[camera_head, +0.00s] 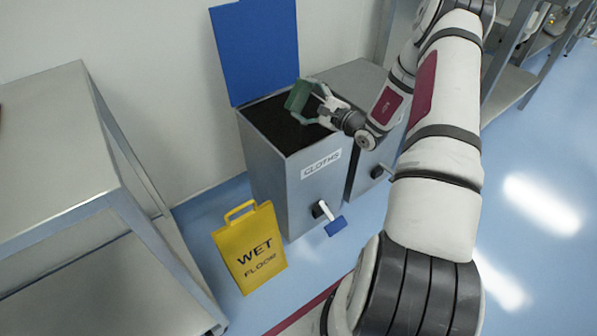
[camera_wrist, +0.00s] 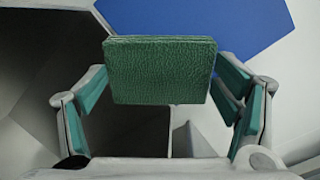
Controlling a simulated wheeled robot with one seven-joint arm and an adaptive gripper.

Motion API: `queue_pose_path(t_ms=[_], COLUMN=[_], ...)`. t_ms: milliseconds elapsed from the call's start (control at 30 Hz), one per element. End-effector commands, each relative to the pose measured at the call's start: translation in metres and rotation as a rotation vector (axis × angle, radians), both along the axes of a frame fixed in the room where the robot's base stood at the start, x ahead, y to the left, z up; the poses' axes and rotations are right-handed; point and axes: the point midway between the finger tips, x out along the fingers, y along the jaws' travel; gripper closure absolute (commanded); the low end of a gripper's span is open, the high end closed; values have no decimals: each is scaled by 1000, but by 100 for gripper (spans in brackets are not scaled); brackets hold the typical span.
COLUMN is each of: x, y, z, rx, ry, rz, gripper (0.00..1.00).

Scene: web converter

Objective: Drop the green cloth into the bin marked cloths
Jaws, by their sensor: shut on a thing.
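The green cloth (camera_head: 299,95) is a folded, textured pad. My gripper (camera_head: 312,97) is shut on it, above the open top of the grey bin marked CLOTHS (camera_head: 296,188). In the wrist view the cloth (camera_wrist: 160,70) sits between the two fingers of my gripper (camera_wrist: 160,90). The bin's blue lid (camera_head: 256,50) stands raised at the back, and its dark inside shows below the cloth. The blue lid also shows behind the cloth in the wrist view (camera_wrist: 235,22). The bin's floor is not clearly visible.
A second grey bin (camera_head: 352,77) stands right beside it, partly hidden by my arm. A yellow wet floor sign (camera_head: 250,247) stands in front at the left. A grey metal table (camera_head: 55,150) is at the left, with shelving (camera_head: 508,92) at the far right.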

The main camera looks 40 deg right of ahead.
Motion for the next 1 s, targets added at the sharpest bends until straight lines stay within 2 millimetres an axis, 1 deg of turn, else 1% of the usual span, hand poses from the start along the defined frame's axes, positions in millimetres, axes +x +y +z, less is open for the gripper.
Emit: queue_pose_path(t_ms=[33,67,100,133,167,200,233,467,567,867,1000], x=[0,0,0,0,0,0,0,0,0,0,-8], y=[0,0,0,0,0,0,0,0,0,0,-2], z=[-8,-11,-14,-15,-17,-18,-18,-18,-18,-18,-18], rx=[0,0,0,0,0,0,0,-1,-1,-1,-1], ry=[0,0,0,0,0,0,0,0,0,1,2], rz=[0,0,0,0,0,0,0,0,0,1,-1], gripper=[40,40,44,53,70,98,100,100,79,78,78])
